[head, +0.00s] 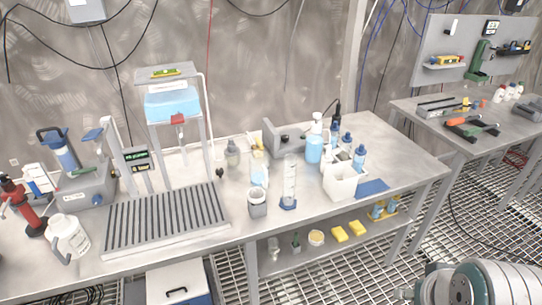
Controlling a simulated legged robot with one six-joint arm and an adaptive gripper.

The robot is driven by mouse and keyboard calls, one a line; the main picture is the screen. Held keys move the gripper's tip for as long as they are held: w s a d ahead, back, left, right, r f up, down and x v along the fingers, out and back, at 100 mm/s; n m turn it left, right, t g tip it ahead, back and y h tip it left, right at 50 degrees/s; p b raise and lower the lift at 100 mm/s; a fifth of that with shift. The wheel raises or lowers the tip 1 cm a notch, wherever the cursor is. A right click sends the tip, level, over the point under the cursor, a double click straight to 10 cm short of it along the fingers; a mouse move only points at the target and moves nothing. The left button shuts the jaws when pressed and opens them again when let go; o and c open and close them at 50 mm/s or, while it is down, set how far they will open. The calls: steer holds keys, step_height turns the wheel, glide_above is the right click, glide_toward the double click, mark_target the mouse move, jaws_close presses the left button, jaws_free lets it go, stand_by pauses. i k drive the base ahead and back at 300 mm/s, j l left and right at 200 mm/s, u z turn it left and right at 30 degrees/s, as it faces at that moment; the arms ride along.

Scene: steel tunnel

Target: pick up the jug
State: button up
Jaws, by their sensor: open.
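A whitish, translucent jug (72,238) with a pale lid and a side handle stands at the left end of the steel bench, near its front edge. It is beside the left end of a dark ribbed drain rack. Part of my own arm shows at the bottom right corner, far from the jug. My gripper is not visible in the head view, so its place relative to the jug cannot be seen.
The ribbed rack (165,219) lies right of the jug, below a stand with a blue tank (172,106). A red tool (27,210) and a grey device (80,188) crowd its left and back. Bottles and a measuring cylinder (290,185) stand mid-bench. Grated floor lies in front.

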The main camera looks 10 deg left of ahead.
mark_target(259, 160)
steer(key=i+j+u, duration=0.15)
steer(key=i+u, duration=0.6)
steer(key=i, duration=0.15)
steer(key=i+l+u, duration=0.1)
steer(key=i+u, duration=0.3)
steer(key=i, duration=0.1)
